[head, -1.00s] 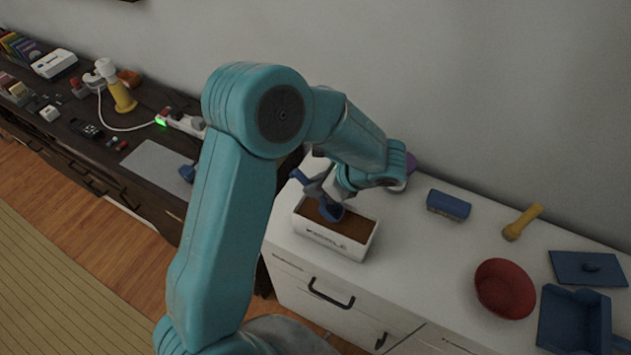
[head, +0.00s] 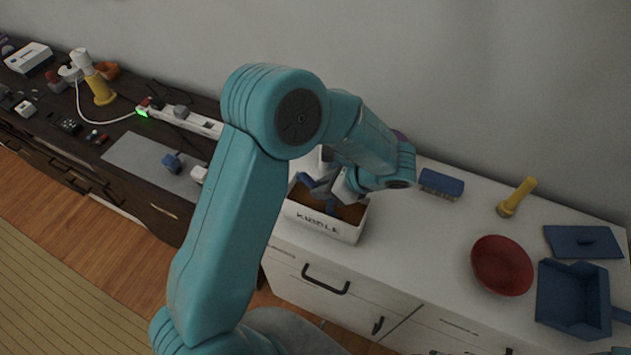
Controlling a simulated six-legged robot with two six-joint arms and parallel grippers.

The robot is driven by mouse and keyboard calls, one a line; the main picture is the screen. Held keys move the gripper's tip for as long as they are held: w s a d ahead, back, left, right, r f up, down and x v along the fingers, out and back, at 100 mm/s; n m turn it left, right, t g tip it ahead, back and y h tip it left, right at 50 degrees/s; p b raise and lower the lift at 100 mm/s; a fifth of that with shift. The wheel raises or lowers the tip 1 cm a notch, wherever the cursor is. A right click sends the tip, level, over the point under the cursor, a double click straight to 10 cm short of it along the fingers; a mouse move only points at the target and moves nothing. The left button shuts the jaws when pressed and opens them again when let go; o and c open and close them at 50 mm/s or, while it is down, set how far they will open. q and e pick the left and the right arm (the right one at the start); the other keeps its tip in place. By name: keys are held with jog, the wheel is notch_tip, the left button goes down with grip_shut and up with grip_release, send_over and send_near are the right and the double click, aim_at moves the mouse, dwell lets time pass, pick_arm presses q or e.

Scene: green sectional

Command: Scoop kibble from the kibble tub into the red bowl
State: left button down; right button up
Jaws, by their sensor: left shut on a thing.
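The kibble tub (head: 330,229) is a white box with a dark label and brown kibble inside, on the white cabinet top. My left gripper (head: 338,186) is over the tub, shut on a blue scoop (head: 308,181). The scoop's lower part is down in the tub at the kibble; how deep it sits I cannot tell, as my wrist partly hides it. The red bowl (head: 502,265) stands on the cabinet top, well to the right of the tub, and looks empty.
A blue brush (head: 441,183), a yellow flashlight (head: 517,197), a blue lid (head: 583,242) and a blue dustpan (head: 573,295) lie around the bowl. The white top (head: 420,235) between tub and bowl is clear. A dark desk (head: 60,150) with small items stands left.

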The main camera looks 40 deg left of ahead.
aim_at(303, 172)
pick_arm(q)
jog(key=shift+w+d+r, duration=0.1)
jog(key=shift+d, duration=0.15)
jog(key=r+p, duration=0.3)
jog(key=shift+d+r, duration=0.2)
jog(key=shift+r, duration=0.05)
jog(key=shift+a+r+h+p, duration=0.2)
jog(key=shift+a+h+p, duration=0.35)
jog(key=shift+h, duration=0.35)
jog(key=shift+s+a+r+t+h+p, duration=0.1)
jog(key=shift+s+a+t+h+p, duration=0.15)
jog(key=shift+a+h, duration=0.2)
jog(key=shift+s+a+r+t+h+p, duration=0.1)
jog(key=shift+a+t+h+p, duration=0.05)
jog(key=shift+a+h+p, duration=0.25)
jog(key=shift+a+r+t+h+p, duration=0.2)
jog(key=shift+a+t+h+p, duration=0.15)
jog(key=shift+h+p, duration=0.55)
jog(key=shift+s+a+r+h+p, duration=0.1)
jog(key=shift+s+a+h+p, duration=0.1)
jog(key=shift+a+h+p, duration=0.55)
jog(key=shift+r+h, duration=0.3)
jog(key=shift+r, duration=0.15)
jog(key=shift+s+a+r+t+h, duration=0.15)
jog(key=shift+a+r+t+h, duration=0.1)
jog(key=shift+a+r+h, duration=0.25)
